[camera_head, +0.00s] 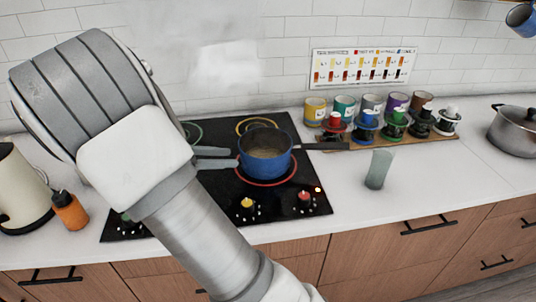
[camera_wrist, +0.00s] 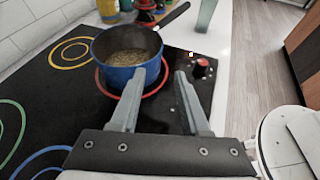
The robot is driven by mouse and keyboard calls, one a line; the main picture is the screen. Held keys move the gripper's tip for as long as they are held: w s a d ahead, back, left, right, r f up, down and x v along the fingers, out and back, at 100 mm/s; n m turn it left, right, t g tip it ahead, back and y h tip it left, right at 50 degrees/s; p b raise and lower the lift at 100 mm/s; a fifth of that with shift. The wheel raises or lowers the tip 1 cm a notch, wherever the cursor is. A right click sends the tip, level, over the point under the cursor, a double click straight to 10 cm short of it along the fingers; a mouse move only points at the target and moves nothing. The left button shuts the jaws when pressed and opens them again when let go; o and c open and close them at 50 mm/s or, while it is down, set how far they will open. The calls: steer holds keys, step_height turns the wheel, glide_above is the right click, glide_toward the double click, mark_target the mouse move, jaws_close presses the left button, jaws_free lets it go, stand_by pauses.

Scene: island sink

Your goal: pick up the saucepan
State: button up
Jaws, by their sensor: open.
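The saucepan (camera_head: 265,158) is blue with a dark rim and a long black handle pointing right in the head view. It stands upright on the red-ringed burner and holds something brownish. In the wrist view the saucepan (camera_wrist: 124,52) is ahead of the fingers, its handle pointing away to the upper right. My gripper (camera_head: 234,157) is open and empty at the saucepan's left side. In the wrist view my gripper (camera_wrist: 160,75) has its left fingertip overlapping the saucepan's near wall and its right finger beside it. I cannot tell whether they touch.
The black cooktop (camera_head: 300,200) has knobs at its front. A grey-green glass (camera_head: 379,169) stands to the right, before a board of colored cups and jars (camera_head: 395,128). A large pot (camera_head: 514,130) is far right. An orange bottle (camera_head: 70,211) and kettle (camera_head: 20,190) are left.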

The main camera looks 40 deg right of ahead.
steer(key=b, duration=0.1)
glide_toward(274, 157)
steer(key=x, duration=0.5)
steer(key=shift+a, duration=0.1)
steer(key=shift+b+x, duration=0.35)
steer(key=shift+x, duration=2.6)
jaws_close()
steer(key=shift+w+r, duration=0.1)
